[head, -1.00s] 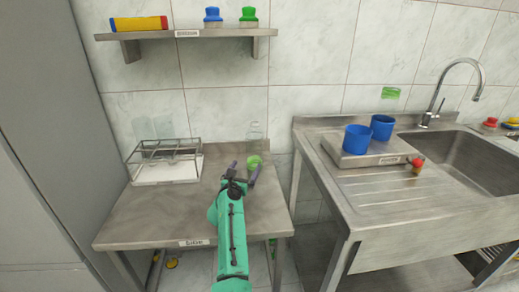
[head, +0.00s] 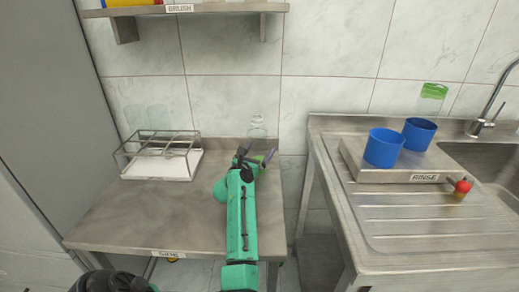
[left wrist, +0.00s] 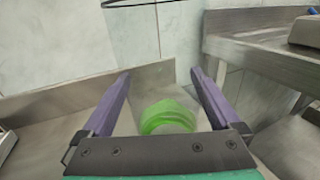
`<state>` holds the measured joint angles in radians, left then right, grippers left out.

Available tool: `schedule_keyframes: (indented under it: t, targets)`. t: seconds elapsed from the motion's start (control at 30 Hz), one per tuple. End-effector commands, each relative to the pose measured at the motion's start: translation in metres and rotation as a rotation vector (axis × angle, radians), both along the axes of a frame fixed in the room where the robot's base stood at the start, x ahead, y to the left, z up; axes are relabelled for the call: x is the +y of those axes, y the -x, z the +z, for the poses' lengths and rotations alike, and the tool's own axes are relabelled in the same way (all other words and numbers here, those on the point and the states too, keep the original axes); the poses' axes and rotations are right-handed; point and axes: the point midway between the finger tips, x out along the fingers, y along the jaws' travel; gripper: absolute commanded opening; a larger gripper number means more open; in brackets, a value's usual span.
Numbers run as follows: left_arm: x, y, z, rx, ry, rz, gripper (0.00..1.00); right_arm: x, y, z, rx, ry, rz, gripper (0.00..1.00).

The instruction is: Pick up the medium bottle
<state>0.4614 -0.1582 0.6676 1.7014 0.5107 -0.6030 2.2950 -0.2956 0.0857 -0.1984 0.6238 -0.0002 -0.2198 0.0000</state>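A clear bottle (head: 257,128) stands at the back of the left table, close to the wall and just beyond my left gripper in the head view. A green ring-shaped part (left wrist: 167,117) lies between the fingers in the left wrist view; I cannot tell whether it belongs to that bottle. My left gripper (left wrist: 163,95) is open, its purple fingers spread on both sides of the green part with gaps. In the head view the left gripper (head: 257,156) partly hides the green part. My right gripper is not in view.
A wire rack (head: 158,154) with faint clear bottles stands at the table's back left. A shelf (head: 190,9) hangs above. Right of a gap, the steel sink counter (head: 420,222) holds blue cups (head: 384,148) on a raised block. The table's front left is clear.

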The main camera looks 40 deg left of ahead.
Motion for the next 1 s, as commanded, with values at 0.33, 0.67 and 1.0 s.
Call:
schedule_keyframes:
  t: [0.33,0.67,1.0]
  targets:
    - [-0.001,0.000,-0.001,0.001,0.001,-0.001,0.30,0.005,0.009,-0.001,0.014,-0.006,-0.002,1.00]
    - [-0.001,-0.001,0.034,-0.004,0.001,-0.001,0.30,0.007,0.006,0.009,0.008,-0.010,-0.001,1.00]
    - [0.000,0.000,0.129,-0.008,0.001,-0.001,0.30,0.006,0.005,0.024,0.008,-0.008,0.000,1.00]
